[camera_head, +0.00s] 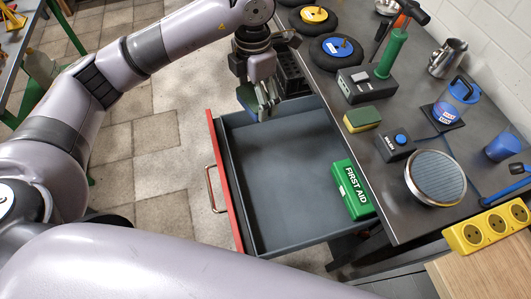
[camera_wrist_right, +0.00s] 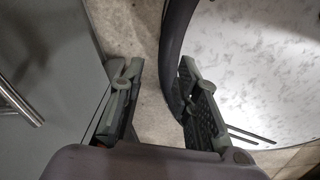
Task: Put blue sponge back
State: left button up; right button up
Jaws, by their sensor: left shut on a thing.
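My left gripper (camera_head: 264,104) is above the far end of the open drawer (camera_head: 234,195), near its far left corner. It is shut on a blue thing (camera_head: 246,97), which looks like the blue sponge; the fingers hide most of it. My right gripper (camera_wrist_right: 157,78) shows only in the right wrist view. Its fingers are apart with nothing between them. A green and yellow sponge (camera_head: 362,119) lies on the workbench beside the drawer.
A green first aid box (camera_head: 353,189) sits at the drawer's right side; the drawer floor is otherwise bare.

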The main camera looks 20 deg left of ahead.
pick_arm(q)
jog(key=f+n, duration=0.1)
jog(key=n, duration=0.1)
jog(key=w+n+b, duration=0.1)
jog(key=n, duration=0.2)
jog(key=w+d+f+n+b, duration=0.1)
jog(key=n, duration=0.1)
jog(key=shift+f+n, duration=0.3)
jog(key=shift+f, duration=0.05)
jog(key=f+n, duration=0.1)
jog(key=n, duration=0.6)
send_over(266, 150)
notch_tip(266, 150, down, 15)
jog(key=shift+f+b, duration=0.2)
jog(key=shift+b, duration=0.25)
notch_tip(266, 150, down, 4)
jog(key=shift+f, duration=0.55)
pick_arm(e)
jog(key=f, duration=0.2)
jog(key=a+f, duration=0.1)
jog(key=shift+w+f, duration=0.25)
jog(key=shift+f, duration=0.05)
